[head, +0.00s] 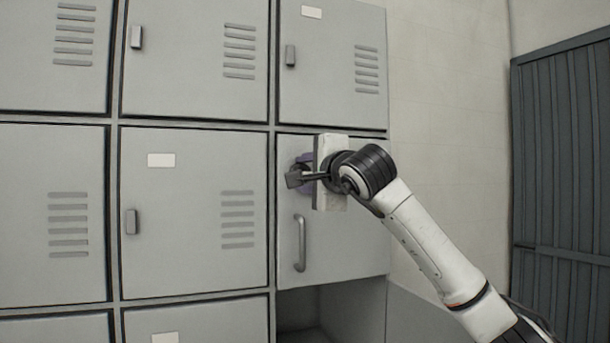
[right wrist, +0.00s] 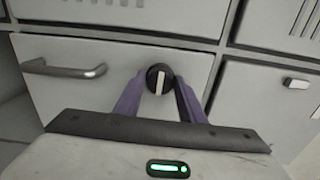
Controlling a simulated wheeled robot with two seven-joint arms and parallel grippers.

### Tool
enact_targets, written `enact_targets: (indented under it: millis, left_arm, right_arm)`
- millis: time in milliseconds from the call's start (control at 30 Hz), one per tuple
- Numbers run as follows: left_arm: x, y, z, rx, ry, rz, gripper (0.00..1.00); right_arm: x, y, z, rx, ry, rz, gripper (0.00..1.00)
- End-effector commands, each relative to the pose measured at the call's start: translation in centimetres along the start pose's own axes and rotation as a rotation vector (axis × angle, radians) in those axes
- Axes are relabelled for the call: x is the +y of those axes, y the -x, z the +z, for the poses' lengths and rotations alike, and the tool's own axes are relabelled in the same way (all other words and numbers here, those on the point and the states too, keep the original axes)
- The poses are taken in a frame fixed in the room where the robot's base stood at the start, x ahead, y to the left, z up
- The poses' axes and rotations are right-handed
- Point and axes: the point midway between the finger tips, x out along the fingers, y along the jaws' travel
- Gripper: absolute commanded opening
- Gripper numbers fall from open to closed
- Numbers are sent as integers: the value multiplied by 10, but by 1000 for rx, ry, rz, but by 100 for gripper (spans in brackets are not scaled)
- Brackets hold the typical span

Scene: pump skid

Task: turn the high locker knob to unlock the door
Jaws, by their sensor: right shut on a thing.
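The locker door (head: 345,248) is in the right column in the head view, with a curved bar handle (head: 299,243) below my right gripper. In the right wrist view the same door (right wrist: 110,55) shows its handle (right wrist: 62,69) at the left. The knob (right wrist: 159,80) is round and black with a pale bar across its face. My right gripper (right wrist: 160,88) is shut on the knob, one purple finger on each side. In the head view my right gripper (head: 300,174) hides the knob. The door looks closed in its frame. My left gripper is not in view.
Other grey lockers with vents and small latches surround the door, such as the locker (head: 195,210) to its left. An open dark space (head: 305,305) lies below the door. A pale wall (head: 450,110) and a dark ribbed panel (head: 560,160) stand at the right.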

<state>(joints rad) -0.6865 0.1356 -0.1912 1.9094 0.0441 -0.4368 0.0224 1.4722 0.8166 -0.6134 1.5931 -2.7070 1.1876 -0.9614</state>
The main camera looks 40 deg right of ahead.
Motion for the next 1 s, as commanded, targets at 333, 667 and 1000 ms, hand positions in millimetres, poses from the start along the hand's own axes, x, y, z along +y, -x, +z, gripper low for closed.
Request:
enact_targets:
  millis: [333, 667, 1000]
  left_arm:
    - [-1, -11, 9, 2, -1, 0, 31]
    - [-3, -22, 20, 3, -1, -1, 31]
    - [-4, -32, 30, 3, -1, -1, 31]
  right_arm:
    - [3, 0, 0, 0, -203, 2, 14]
    - [3, 0, 0, -1, -513, 1, 14]
    - [3, 0, 0, 1, -836, 3, 14]
